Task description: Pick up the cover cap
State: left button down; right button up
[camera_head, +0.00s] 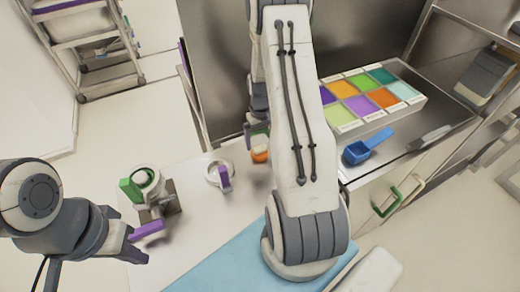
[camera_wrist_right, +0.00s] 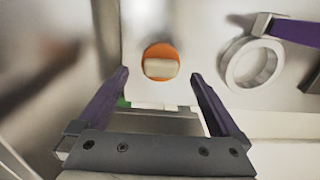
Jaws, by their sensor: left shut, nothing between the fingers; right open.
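The cover cap (camera_wrist_right: 160,62) is a round orange disc with a cream raised bar across it. It lies beyond and between the fingertips of my right gripper (camera_wrist_right: 160,75) in the right wrist view. That gripper is open and empty, with one finger on each side of the cap's line. In the head view a bit of orange (camera_head: 260,156) shows below the right gripper (camera_head: 253,133), which my right arm partly hides. My left gripper (camera_head: 132,244) is shut and empty at the lower left, apart from the cap.
A white ring with a purple handle (camera_head: 218,173) lies beside the cap. A green-handled ring (camera_head: 143,183) sits by a dark block further left. A tray of coloured compartments (camera_head: 370,97) and a blue scoop (camera_head: 367,147) are right of my arm. A blue mat (camera_head: 225,266) lies in front.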

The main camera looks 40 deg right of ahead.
aim_at(260, 149)
jog(key=shift+f+p, duration=0.4)
jog(key=shift+f, duration=0.15)
notch_tip(260, 149, down, 3)
jog(key=shift+f+p, duration=0.15)
jog(key=shift+p, duration=0.55)
jog(key=shift+f, duration=0.5)
jog(key=c, duration=1)
jog(key=shift+c, duration=0.2)
